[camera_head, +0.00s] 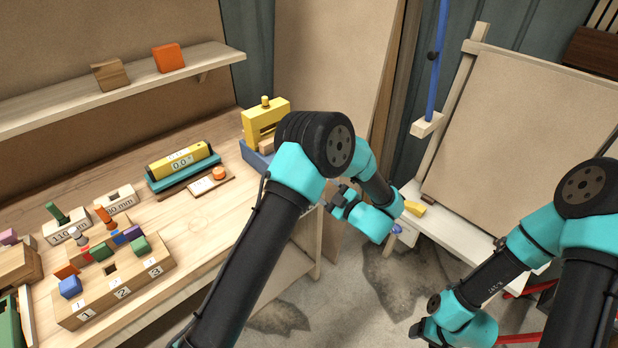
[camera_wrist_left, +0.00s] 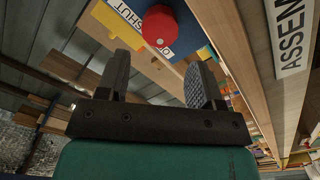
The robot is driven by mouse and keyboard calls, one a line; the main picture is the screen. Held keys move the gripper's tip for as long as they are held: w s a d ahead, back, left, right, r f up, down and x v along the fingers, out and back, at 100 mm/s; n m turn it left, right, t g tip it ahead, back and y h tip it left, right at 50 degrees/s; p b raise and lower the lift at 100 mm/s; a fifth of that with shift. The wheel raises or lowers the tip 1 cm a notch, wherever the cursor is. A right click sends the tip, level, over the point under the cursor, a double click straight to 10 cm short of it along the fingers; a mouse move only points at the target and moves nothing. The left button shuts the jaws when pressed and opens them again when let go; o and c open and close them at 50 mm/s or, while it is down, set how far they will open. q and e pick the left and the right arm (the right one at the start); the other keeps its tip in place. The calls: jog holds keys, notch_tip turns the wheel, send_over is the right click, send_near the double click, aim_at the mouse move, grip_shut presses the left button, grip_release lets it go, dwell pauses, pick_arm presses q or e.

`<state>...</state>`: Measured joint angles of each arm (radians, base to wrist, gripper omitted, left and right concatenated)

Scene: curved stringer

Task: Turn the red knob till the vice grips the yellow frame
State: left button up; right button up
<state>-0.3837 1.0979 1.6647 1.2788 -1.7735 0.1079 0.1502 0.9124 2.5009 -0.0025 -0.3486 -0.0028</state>
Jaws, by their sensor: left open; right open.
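The yellow frame (camera_head: 266,118) stands upright in the blue vice (camera_head: 256,158) at the workbench's far right end. My left arm hides the vice's right side and the knob in the head view. The round red knob (camera_wrist_left: 160,25) shows at the top of the left wrist view, beside lettering reading SHUT and a partly covered label. My left gripper (camera_wrist_left: 160,80) is open and empty, with the knob beyond and between its fingers, apparently apart from it. My right gripper (camera_head: 422,330) is open, low in the head view and far from the vice; its fingers are barely visible.
A yellow level (camera_head: 180,160) and a small board with an orange button (camera_head: 213,181) lie left of the vice. A numbered wooden block (camera_head: 115,290) with coloured pegs is nearer. A shelf (camera_head: 120,90) runs above. A white side table (camera_head: 440,240) stands right.

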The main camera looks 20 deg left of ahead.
pick_arm(q)
jog(key=x, duration=0.8)
jog(key=shift+w+a, duration=0.15)
jog(key=shift+a, duration=0.15)
jog(key=c, duration=0.7)
